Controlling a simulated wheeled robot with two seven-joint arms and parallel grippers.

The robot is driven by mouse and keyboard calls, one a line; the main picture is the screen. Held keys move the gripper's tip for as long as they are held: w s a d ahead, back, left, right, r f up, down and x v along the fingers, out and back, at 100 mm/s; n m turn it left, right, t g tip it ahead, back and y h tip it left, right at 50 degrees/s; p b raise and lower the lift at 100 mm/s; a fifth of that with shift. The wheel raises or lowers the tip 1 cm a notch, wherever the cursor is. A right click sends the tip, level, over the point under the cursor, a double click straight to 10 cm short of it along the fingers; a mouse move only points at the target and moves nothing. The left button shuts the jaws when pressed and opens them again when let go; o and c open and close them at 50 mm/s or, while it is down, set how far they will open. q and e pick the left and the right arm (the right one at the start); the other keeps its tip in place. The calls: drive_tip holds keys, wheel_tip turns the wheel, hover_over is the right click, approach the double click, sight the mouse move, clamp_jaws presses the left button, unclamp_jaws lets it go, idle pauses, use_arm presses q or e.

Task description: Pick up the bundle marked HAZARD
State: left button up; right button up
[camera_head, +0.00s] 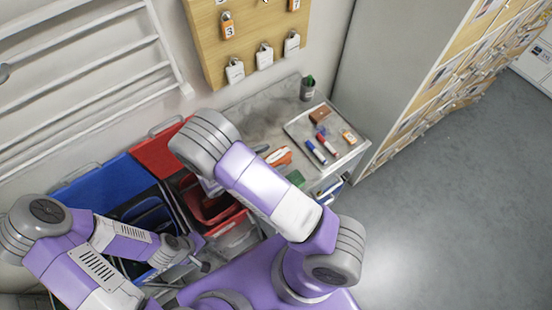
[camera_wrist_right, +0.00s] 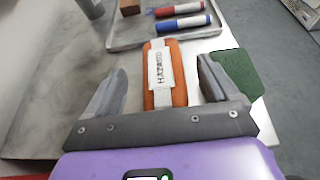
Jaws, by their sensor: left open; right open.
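The HAZARD bundle (camera_wrist_right: 178,62) is orange with a white band that carries the word HAZARD. In the right wrist view it lies on the grey worktop, between and just ahead of the open fingers of my right gripper (camera_wrist_right: 162,58); I see no clear contact. It also shows in the head view (camera_head: 280,157), beside my right forearm, which hides most of that gripper. My left gripper (camera_head: 196,262) is at the lower left, over the bins, away from the bundle; its fingers are small and partly hidden.
A dark green item (camera_wrist_right: 238,72) lies right of the bundle, close to the right finger. A grey tray (camera_head: 346,153) beyond holds markers and a brown block (camera_head: 320,115). A dark cup (camera_head: 307,88) stands at the back. Blue and red bins (camera_head: 158,152) are left.

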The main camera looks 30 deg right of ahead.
drive_tip(key=shift+x, duration=0.8)
drive_tip(key=shift+a, duration=0.1)
drive_tip(key=c, duration=1.2)
drive_tip(key=shift+o, duration=0.2)
